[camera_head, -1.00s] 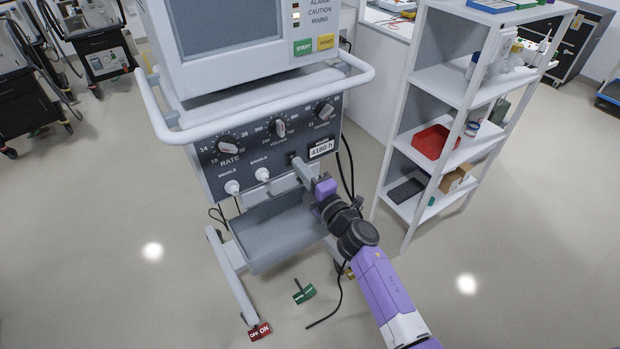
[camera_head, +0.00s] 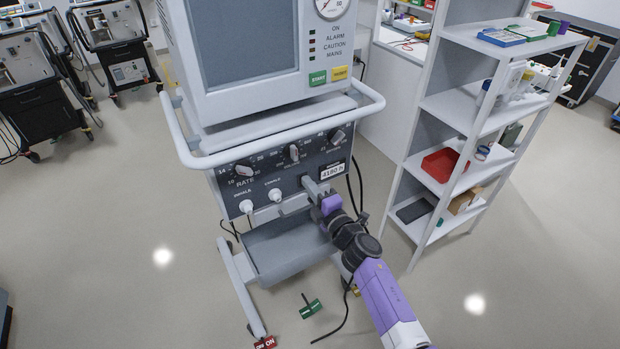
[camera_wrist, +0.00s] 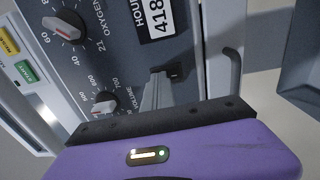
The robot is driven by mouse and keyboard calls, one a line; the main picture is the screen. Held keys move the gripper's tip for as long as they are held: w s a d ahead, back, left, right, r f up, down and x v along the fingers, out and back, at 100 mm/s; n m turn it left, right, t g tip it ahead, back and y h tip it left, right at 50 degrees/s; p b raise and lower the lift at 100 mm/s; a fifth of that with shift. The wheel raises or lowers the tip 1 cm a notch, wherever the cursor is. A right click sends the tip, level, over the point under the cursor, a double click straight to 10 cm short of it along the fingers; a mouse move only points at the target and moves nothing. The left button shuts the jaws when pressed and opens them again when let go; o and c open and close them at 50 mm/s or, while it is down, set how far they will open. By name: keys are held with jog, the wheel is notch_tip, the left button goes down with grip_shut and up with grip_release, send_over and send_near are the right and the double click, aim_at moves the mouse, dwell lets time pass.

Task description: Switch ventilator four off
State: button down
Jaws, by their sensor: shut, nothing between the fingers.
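The ventilator (camera_head: 285,165) stands in front of me with a grey screen, a control panel and knobs. No number four shows on it. Its indicator lights (camera_head: 312,48) beside ON, ALARM, CAUTION and MAINS look dark. My gripper (camera_head: 305,180) is shut and empty, its fingertips at the panel left of the hour meter (camera_head: 332,171). In the wrist view the fingertips (camera_wrist: 161,75) are at a small black switch (camera_wrist: 177,70) beside the hour meter (camera_wrist: 157,18). Whether they touch it I cannot tell; the fingers partly hide it.
A grey rail (camera_head: 270,152) runs around the panel's top. A white shelf (camera_head: 430,150) stands right. A red OFF/ON tag (camera_head: 265,343) and a green tag (camera_head: 311,309) are low by the base.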

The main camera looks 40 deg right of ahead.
jog(key=shift+w+r+p, duration=0.3)
jog(key=shift+r, duration=0.4)
jog(key=f+v, duration=0.1)
jog(key=v, duration=0.7)
jog(key=shift+s+d, duration=0.1)
